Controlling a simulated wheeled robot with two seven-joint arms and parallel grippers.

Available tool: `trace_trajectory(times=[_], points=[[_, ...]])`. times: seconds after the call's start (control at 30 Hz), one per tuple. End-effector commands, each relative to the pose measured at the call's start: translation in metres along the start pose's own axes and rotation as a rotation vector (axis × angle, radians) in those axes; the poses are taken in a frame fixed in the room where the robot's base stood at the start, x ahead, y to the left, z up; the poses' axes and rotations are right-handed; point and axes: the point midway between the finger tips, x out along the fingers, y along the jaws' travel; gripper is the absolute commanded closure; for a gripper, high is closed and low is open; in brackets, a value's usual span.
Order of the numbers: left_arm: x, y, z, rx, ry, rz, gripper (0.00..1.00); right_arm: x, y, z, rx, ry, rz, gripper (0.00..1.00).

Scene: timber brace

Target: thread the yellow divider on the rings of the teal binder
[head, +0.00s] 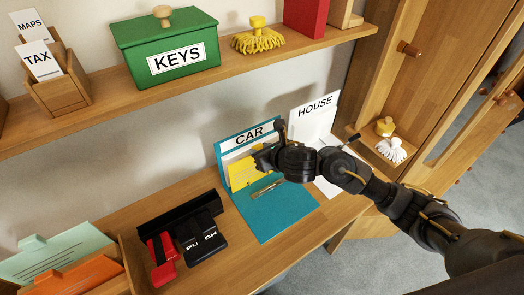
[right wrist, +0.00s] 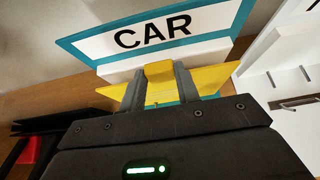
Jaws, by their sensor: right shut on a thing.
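The teal binder (head: 275,214) lies open on the desk, its back cover standing upright with a CAR label (head: 248,135). Its metal rings (head: 267,188) show at the fold. The yellow divider (head: 241,172) is in front of the upright cover, above the rings; it also shows in the right wrist view (right wrist: 203,78). My right gripper (right wrist: 160,72) is shut on the divider's tab, just below the CAR label in that view. In the head view my right gripper (head: 266,158) hides part of the divider. Whether the divider touches the rings cannot be told. My left gripper is not in view.
A white HOUSE binder (head: 315,108) stands to the right. A black hole punch (head: 203,240) and a red stapler (head: 161,258) lie left of the teal binder. Mint and orange folders (head: 75,280) stand at lower left. A shelf (head: 200,84) with a green KEYS box (head: 165,45) runs above.

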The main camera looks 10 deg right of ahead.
Motion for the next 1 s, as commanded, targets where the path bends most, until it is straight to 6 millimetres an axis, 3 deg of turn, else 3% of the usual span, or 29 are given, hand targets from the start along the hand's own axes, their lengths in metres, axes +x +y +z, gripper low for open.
trace_trajectory(times=[1.0], points=[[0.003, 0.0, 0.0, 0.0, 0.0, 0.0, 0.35, 0.013, 0.0, 0.009, 0.0, 0.0, 0.001, 1.0]])
